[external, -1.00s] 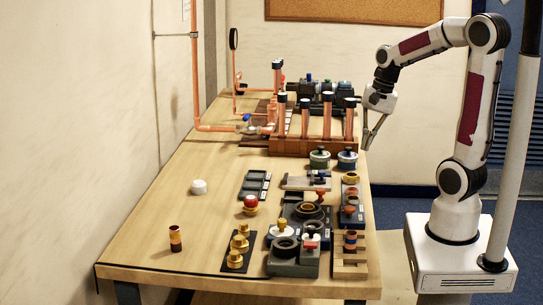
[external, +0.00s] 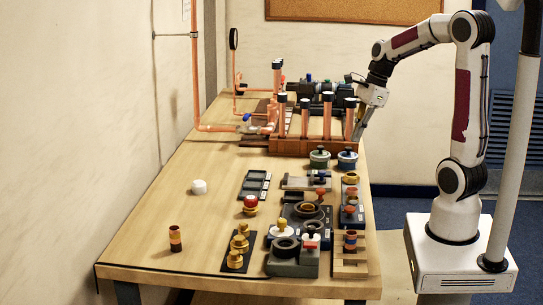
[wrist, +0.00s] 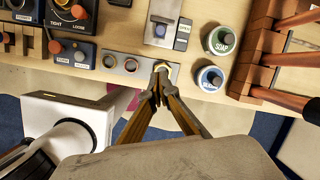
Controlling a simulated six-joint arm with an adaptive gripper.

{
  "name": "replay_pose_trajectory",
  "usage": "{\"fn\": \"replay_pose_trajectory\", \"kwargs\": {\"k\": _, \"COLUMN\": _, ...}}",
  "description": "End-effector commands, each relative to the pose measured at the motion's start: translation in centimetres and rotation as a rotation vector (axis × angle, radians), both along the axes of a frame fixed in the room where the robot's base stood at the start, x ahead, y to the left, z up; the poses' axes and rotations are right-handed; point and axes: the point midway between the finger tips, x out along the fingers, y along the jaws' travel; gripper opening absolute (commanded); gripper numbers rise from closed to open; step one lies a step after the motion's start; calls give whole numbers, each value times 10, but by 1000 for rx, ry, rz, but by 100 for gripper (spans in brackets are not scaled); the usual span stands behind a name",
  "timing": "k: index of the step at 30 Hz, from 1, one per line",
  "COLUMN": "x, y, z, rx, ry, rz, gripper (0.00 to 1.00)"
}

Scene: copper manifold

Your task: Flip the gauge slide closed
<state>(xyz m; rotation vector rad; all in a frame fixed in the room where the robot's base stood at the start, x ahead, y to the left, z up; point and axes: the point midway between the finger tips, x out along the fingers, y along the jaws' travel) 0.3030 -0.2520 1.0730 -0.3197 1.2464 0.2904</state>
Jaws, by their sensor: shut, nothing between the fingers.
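The slide unit (wrist: 162,24) looks like a pale grey plate with a dark blue part on it and a small dark label reading OPEN (wrist: 182,37). I take it to be the gauge slide. In the wrist view the tips appear just below a brass ring (wrist: 163,68) and apart from the slide. In the external view my gripper (external: 357,137) is above the bench's right edge, by the copper pipes.
A green-lidded SOAP pot (wrist: 224,40) and a blue-lidded pot (wrist: 210,79) stand right of the slide. A grey strip with rings (wrist: 127,66) lies along the near edge. A TIGHT/LOOSE unit (wrist: 70,14) is at left. The copper manifold (external: 290,146) stands behind the pots.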

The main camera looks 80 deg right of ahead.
Motion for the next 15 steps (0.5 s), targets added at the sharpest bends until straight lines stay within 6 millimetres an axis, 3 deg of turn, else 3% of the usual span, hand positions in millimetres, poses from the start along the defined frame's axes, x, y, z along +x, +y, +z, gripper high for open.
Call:
{"fn": "replay_pose_trajectory", "kwargs": {"k": 6, "x": 2, "y": 1, "z": 2, "rx": 54, "ry": -2, "rz": -155, "gripper": 0}}
{"fn": "replay_pose_trajectory", "kwargs": {"k": 15, "x": 2, "y": 2, "z": 2, "rx": 81, "ry": 4, "rz": -239, "gripper": 0}}
